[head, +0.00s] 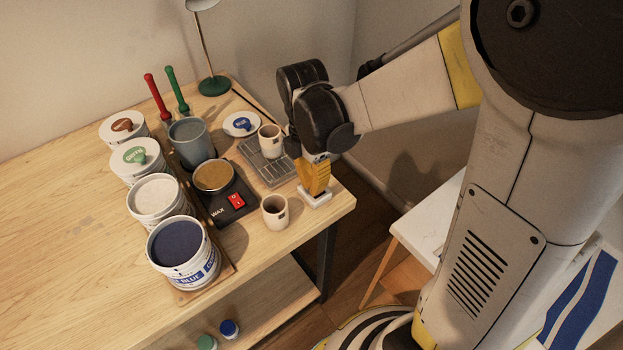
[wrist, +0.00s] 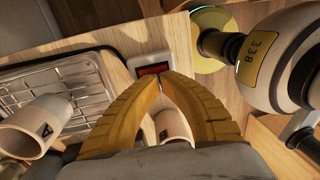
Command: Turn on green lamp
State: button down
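The green lamp stands at the back of the table in the head view, with a green base (head: 213,86), a thin stem and a shade cut off by the top edge. A small white switch box (head: 318,198) sits at the table's right corner. In the wrist view its red rocker (wrist: 152,69) shows just beyond my fingertips. My gripper (head: 314,193) points down at the box with its yellow fingers. In the wrist view the fingertips (wrist: 161,78) meet with nothing between them. Whether they touch the switch I cannot tell.
A wax pot with a red switch (head: 236,201) and several glaze tubs are further left. The table edge (head: 335,213) is close to my gripper.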

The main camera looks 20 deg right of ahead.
jog(key=shift+s+f+t, duration=0.3)
jog(key=shift+f+t, duration=0.2)
jog(key=shift+t, duration=0.1)
jog(key=shift+w+a+r, duration=0.15)
jog(key=shift+w+a, duration=0.05)
jog(key=shift+w, duration=0.65)
notch_tip(320, 180, up, 12)
dwell(0.4)
